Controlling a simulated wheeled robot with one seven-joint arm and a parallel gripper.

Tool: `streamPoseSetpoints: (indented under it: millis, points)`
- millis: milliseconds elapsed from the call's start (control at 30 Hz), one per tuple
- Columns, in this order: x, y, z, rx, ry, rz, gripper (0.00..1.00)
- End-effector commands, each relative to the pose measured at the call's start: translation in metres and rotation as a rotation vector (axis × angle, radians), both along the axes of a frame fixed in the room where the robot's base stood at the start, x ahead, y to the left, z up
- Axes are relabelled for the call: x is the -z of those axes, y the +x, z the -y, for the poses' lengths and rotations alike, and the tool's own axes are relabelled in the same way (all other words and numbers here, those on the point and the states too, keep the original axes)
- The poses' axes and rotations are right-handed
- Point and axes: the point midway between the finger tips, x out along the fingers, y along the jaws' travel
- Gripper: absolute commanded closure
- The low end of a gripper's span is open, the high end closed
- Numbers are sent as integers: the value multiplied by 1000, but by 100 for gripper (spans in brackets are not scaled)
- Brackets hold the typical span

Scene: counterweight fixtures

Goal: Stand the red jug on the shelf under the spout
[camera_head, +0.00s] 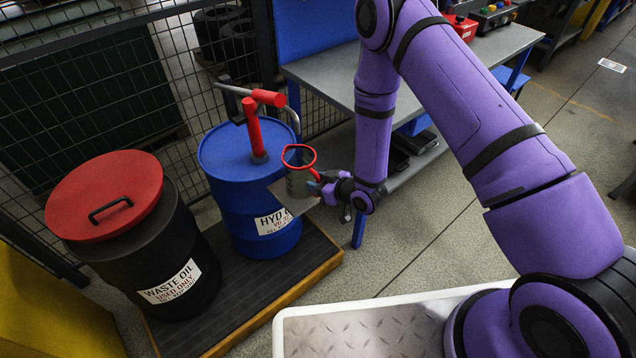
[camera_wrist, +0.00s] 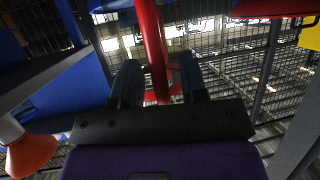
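The jug (camera_head: 299,184) has a red rim and a grey, see-through-looking body. In the head view it is at the front right of the blue drum, by a pale flat shelf (camera_head: 278,192). The spout (camera_head: 295,118) is a grey curved pipe at the drum's top, above and left of the jug. My gripper (camera_head: 323,182) is at the jug's right side. In the wrist view a red upright bar (camera_wrist: 154,45), apparently the jug's handle, runs between my fingers (camera_wrist: 160,84). Whether they press on it is unclear. The jug's base is hard to see.
The blue drum (camera_head: 225,185) carries a pump with red grips (camera_head: 252,127). A black waste-oil bin (camera_head: 190,262) with a red lid (camera_head: 105,195) stands to its left. Both stand on a dark platform (camera_head: 275,283). A grey bench (camera_head: 325,75) stands behind my arm. Wire fence lies behind.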

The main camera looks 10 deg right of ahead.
Motion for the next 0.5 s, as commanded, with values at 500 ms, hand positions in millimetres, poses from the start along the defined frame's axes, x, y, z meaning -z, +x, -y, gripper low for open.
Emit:
streamPoseSetpoints:
  millis: [500]
  points:
    - [-31, -50, 51, 3, -1, -2, 60]
